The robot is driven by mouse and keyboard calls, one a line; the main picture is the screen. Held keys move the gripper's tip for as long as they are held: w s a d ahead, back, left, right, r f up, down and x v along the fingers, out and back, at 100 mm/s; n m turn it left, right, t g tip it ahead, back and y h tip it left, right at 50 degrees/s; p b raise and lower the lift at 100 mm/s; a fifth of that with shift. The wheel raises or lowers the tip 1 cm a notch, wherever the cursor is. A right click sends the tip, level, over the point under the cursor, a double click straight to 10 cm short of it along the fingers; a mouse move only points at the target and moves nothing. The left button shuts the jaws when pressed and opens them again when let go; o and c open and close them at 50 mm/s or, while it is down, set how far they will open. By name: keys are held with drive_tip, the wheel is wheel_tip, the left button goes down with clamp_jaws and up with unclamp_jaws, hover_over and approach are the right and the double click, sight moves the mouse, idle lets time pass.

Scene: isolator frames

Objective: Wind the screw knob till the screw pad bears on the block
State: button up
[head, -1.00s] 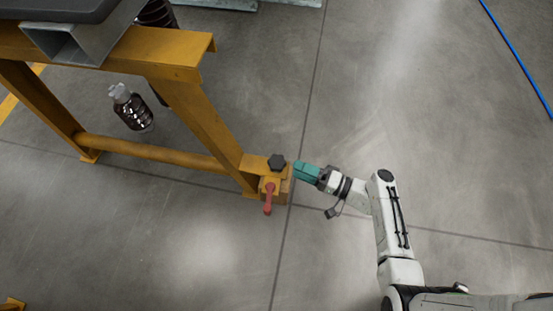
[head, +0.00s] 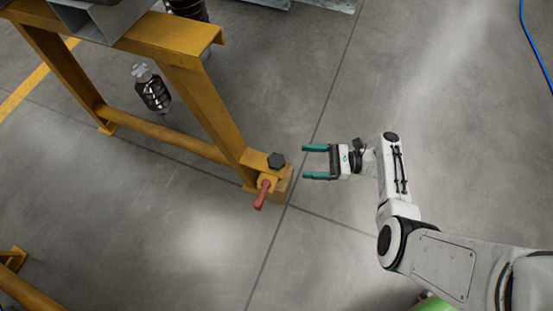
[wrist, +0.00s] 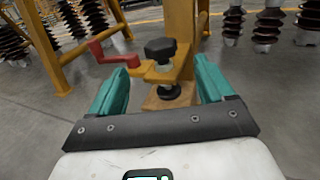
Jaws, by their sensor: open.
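The black screw knob (head: 276,160) sits on top of the yellow bracket at the foot of the yellow frame; it also shows in the wrist view (wrist: 160,48). Below it, in the wrist view, the screw pad (wrist: 168,91) is over the wooden block (wrist: 168,99); I cannot tell whether they touch. The block also shows in the head view (head: 284,184). A red handle (head: 262,194) sticks out beside the knob. My gripper (head: 304,162) is open and empty, a little right of the knob. In the wrist view the knob lies between and beyond the teal fingers.
The yellow frame (head: 205,105) rises behind the bracket, with a low crossbar (head: 160,133). A dark ribbed insulator (head: 153,93) stands behind it. The grey floor (head: 330,260) around my gripper is clear. A blue hose (head: 535,45) lies far right.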

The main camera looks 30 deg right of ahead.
sight(276, 160)
drive_tip(key=b+x, duration=0.2)
drive_tip(key=x, duration=0.7)
drive_tip(key=shift+f, duration=0.1)
drive_tip(key=shift+x, duration=0.8)
drive_tip(key=c, duration=1)
drive_tip(key=shift+o, duration=0.2)
drive_tip(key=shift+t, duration=0.3)
